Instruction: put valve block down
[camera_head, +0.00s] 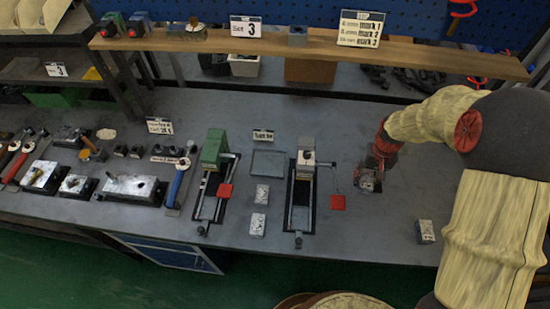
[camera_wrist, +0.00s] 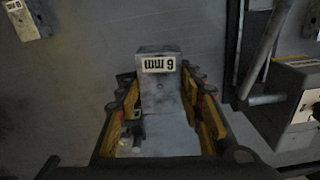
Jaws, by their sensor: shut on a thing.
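My gripper (camera_head: 369,176) is low over the right part of the grey bench, to the right of the right-hand vise. In the wrist view its two fingers (camera_wrist: 162,88) are closed around a grey metal valve block (camera_wrist: 160,95). The block's far end carries a white label with "mm" lettering that looks upside down. In the head view the gripper mostly hides this block. I cannot tell whether its underside touches the bench. Another valve block (camera_head: 425,231) stands alone at the right, also in the wrist view (camera_wrist: 27,18). Two more blocks (camera_head: 262,194) (camera_head: 257,224) stand between the vises.
A green vise (camera_head: 214,149) stands farther left. Bench (camera_head: 375,235) is clear in front of my gripper. A wooden shelf (camera_head: 270,45) runs behind.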

